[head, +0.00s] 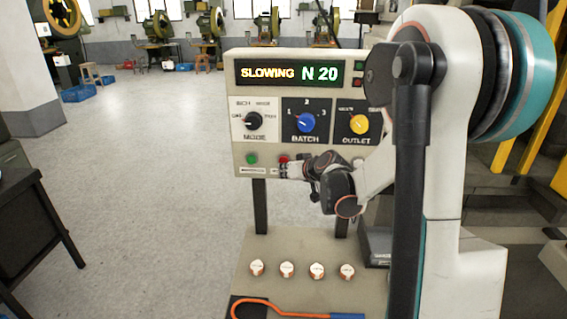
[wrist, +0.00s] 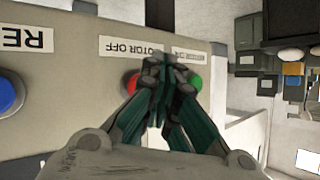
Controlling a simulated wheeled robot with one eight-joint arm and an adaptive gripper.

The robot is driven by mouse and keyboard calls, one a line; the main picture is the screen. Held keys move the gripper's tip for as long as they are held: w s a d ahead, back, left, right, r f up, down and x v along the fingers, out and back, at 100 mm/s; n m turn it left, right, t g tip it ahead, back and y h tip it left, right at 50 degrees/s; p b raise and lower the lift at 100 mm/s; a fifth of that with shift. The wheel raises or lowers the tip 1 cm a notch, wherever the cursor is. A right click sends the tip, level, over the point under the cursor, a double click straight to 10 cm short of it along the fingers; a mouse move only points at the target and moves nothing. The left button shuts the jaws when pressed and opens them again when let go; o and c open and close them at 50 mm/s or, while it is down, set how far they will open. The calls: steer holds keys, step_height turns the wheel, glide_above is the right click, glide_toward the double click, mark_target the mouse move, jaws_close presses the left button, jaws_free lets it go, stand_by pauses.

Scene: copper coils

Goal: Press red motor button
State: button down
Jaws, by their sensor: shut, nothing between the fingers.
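The control panel (head: 240,110) stands upright, and its display (head: 295,73) reads "SLOWING N 20". The red button (head: 283,158) is in its lower row, right of a green button (head: 251,159). My gripper (head: 281,171) is at the panel face, just below and right of the red button in the head view. In the upside-down wrist view, the shut fingers (wrist: 152,65) partly cover the red button (wrist: 131,82), beside the "MOTOR OFF" label (wrist: 130,47). Their tips look between red and green (wrist: 195,82). I cannot tell whether they touch the red button.
Mode (head: 253,121), batch (head: 305,122) and outlet (head: 359,123) knobs sit above the buttons. A blue button (wrist: 8,94) shows in the wrist view. Below the panel, a desk surface (head: 300,245) holds several white-and-red caps and an orange-and-blue hooked tool (head: 270,307). Open floor lies left.

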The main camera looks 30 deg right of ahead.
steer(key=s+a, duration=0.1)
steer(key=s, duration=0.1)
steer(key=s+a, duration=0.1)
steer(key=s, duration=0.1)
steer(key=shift+a, duration=0.4)
steer(key=shift+a, duration=0.1)
stand_by(0.7)
